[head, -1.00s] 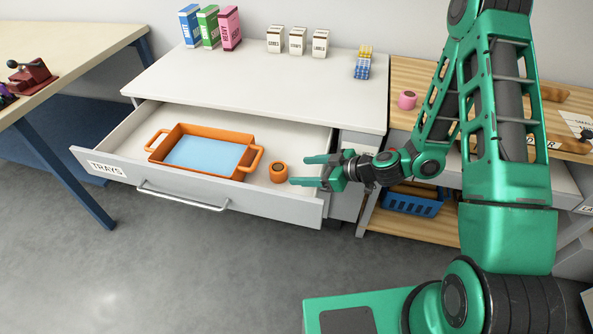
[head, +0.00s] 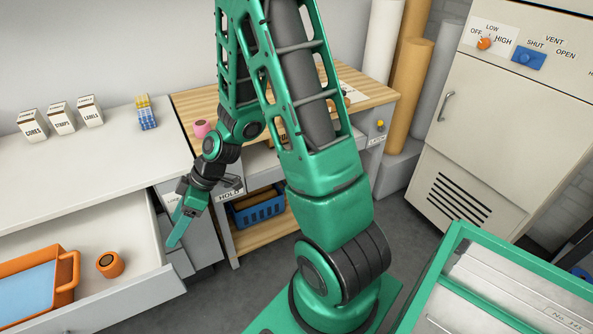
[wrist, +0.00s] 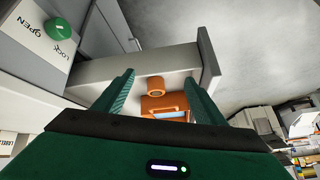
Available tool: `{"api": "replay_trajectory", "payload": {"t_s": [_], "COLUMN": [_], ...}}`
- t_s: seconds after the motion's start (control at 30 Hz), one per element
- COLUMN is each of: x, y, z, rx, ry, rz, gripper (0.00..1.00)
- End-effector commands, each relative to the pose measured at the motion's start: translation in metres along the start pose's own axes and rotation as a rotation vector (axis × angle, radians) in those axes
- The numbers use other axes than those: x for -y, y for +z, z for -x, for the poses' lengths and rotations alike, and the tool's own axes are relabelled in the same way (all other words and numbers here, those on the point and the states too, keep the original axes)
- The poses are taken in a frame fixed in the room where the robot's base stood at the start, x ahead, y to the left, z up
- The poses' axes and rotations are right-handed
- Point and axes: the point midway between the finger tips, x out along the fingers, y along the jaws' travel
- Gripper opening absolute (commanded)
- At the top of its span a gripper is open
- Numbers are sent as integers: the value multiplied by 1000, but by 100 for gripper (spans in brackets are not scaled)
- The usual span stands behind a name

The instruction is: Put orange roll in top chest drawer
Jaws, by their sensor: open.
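The orange roll (head: 110,264) stands in the open drawer (head: 140,290), to the right of an orange tray (head: 70,265) with a light blue bottom. The drawer is labelled TRAYS in the earlier view and sits under the white worktop (head: 60,185). My gripper (head: 176,235) is beside the drawer's right end, pointing down, apart from the roll. In the wrist view my gripper (wrist: 160,77) is open and empty. The roll (wrist: 155,84) and tray (wrist: 165,105) appear between its fingers, farther off.
White boxes (head: 62,118) and a blue-yellow stack (head: 146,112) stand on the worktop. A wooden bench (head: 190,101) holds a pink roll (head: 202,129), with a blue basket (head: 258,210) below. A green knob (wrist: 59,29) marked OPEN and LOCK shows in the wrist view. A cream cabinet (head: 500,130) stands right.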

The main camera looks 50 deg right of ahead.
Motion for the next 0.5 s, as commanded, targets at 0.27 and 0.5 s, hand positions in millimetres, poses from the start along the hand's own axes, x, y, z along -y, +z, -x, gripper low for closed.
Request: {"api": "replay_trajectory", "payload": {"t_s": [0.27, 0.5], "x": [-7, 8], "y": [49, 93], "z": [100, 194], "rx": [245, 381], "ry": [143, 316], "rz": [-279, -633], "gripper": [64, 64]}}
